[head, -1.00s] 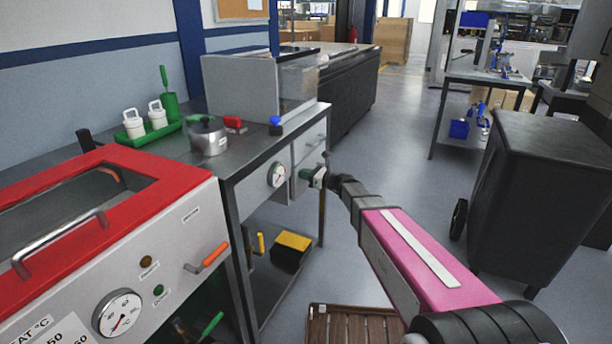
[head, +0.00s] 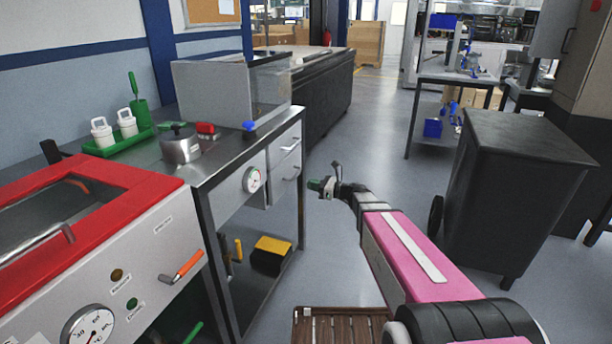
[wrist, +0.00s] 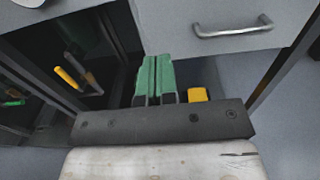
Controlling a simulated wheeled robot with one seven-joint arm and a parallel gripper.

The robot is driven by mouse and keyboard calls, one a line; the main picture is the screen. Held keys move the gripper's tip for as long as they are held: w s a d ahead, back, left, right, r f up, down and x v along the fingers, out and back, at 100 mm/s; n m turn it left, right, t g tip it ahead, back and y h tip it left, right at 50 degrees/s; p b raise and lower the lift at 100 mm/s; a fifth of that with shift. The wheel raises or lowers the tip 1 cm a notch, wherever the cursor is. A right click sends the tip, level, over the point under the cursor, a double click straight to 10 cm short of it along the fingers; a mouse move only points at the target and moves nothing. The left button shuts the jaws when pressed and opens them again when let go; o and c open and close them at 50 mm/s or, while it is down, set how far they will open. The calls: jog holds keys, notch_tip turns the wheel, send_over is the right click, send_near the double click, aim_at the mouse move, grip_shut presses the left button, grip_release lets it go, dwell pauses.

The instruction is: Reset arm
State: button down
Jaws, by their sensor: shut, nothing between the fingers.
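My gripper (head: 322,187) has green fingers and sits at the end of my arm, just right of the metal bench (head: 232,160). In the wrist view, the two green fingers of my gripper (wrist: 155,80) lie side by side, closed, with nothing held. They point toward the bench's side, below a drawer handle (wrist: 232,27). A yellow-topped box (head: 272,250) rests on the bench's lower shelf. It also shows partly in the wrist view (wrist: 199,95), behind the gripper's dark bar.
A red-lidded machine (head: 100,230) with dials stands at the left. A metal pot (head: 180,147) and a green tray (head: 118,141) are on the bench. A dark wheeled bin (head: 515,200) stands to the right. A slatted wooden platform (head: 335,328) lies below. Floor between bench and bin is free.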

jog(key=s+d+f+n+g+h, duration=0.5)
jog(key=s+f+n+h, duration=0.35)
jog(key=s+n, duration=0.3)
jog(key=s+d+f+n+g+h, duration=0.1)
jog(key=s+d+f+n+h, duration=0.3)
jog(key=s+d+n+h, duration=0.4)
jog(key=s+d+n, duration=0.2)
jog(key=d, duration=0.4)
jog(key=shift+h, duration=0.25)
